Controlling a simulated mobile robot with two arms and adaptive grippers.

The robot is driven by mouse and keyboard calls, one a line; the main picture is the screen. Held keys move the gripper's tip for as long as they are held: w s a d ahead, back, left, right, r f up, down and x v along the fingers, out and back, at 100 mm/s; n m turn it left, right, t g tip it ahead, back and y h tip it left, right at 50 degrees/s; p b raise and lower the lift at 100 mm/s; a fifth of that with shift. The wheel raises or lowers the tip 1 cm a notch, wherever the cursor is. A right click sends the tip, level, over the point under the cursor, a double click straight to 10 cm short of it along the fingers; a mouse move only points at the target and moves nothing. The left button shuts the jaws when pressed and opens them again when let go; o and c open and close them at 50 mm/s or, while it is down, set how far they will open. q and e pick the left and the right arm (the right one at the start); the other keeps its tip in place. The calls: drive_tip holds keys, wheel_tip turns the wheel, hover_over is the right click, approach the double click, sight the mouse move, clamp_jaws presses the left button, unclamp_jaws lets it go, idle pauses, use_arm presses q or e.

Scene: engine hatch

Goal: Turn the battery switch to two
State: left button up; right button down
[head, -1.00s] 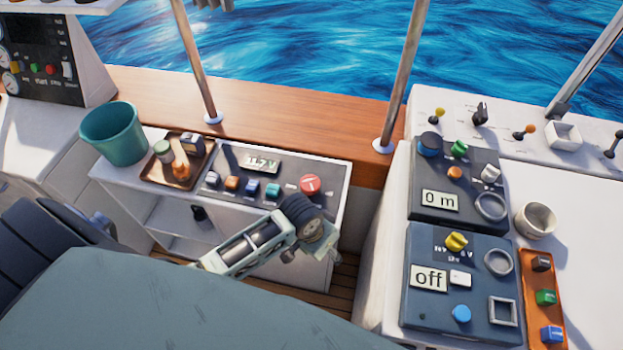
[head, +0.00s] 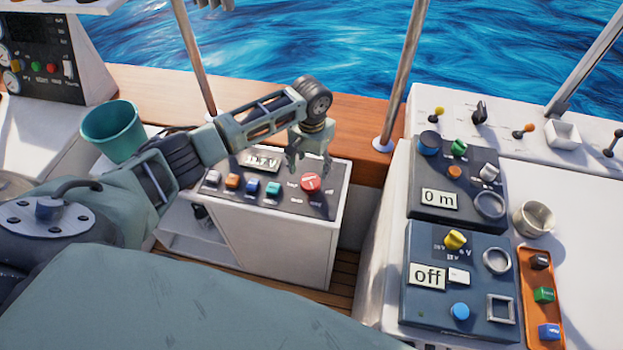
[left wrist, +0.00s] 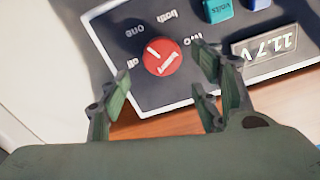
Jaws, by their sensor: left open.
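The battery switch is a round red knob (head: 311,183) with a white mark, on the dark panel (head: 325,207) at the right end of the white console. In the left wrist view the red knob (left wrist: 162,57) has labels around it, among them "one", "both" and "two"; its white line points up-left, between "one" and "off" as far as I can tell. My left gripper (head: 309,168) is open just above the knob, fingers down. In the left wrist view my left gripper's fingers (left wrist: 165,92) are spread on either side, apart from the knob. My right gripper is not visible.
A teal bucket (head: 112,130) stands at the left. A metal post (head: 402,75) rises right of the panel.

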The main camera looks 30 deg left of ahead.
sight(312, 182)
use_arm(q)
wheel_tip(312, 182, down, 7)
drive_tip(key=shift+f, duration=0.15)
idle(0.4)
drive_tip(key=shift+d, duration=0.1)
drive_tip(key=c, duration=1.1)
